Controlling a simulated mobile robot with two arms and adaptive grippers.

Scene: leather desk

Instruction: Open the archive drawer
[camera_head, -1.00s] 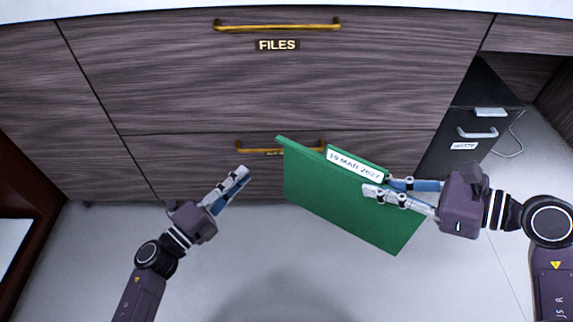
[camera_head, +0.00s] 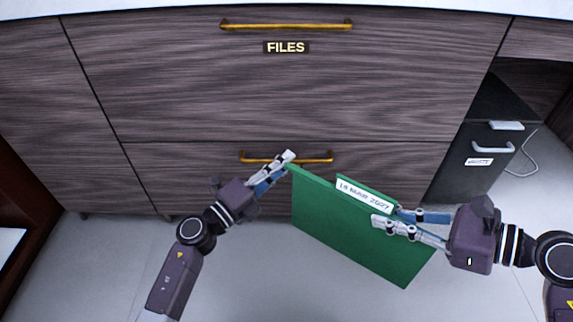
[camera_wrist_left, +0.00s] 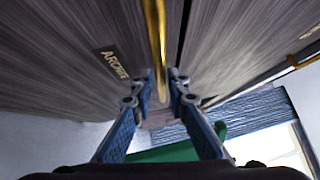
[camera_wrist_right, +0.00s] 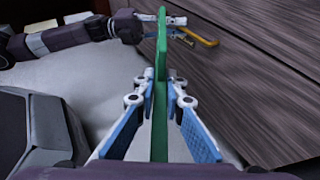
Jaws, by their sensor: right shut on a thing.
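The archive drawer (camera_head: 180,168) is the lower dark wood-grain drawer and looks shut. Its brass handle (camera_head: 316,160) crosses the head view behind my left fingertips. In the left wrist view, the ARCHIVE label (camera_wrist_left: 115,64) is on the drawer face and the brass handle (camera_wrist_left: 155,30) runs between my fingers. My left gripper (camera_head: 284,160) is open at the handle, with a finger on each side. My right gripper (camera_head: 388,216) is shut on a green folder (camera_head: 340,225) with a date tab, held upright in front of the drawer. The folder hides part of the drawer face.
Above is the FILES drawer (camera_head: 290,95) with its own brass handle (camera_head: 290,26). A dark cabinet (camera_head: 465,150) with a pale handle stands at the right. The light floor (camera_head: 110,270) is clear in front of the drawers.

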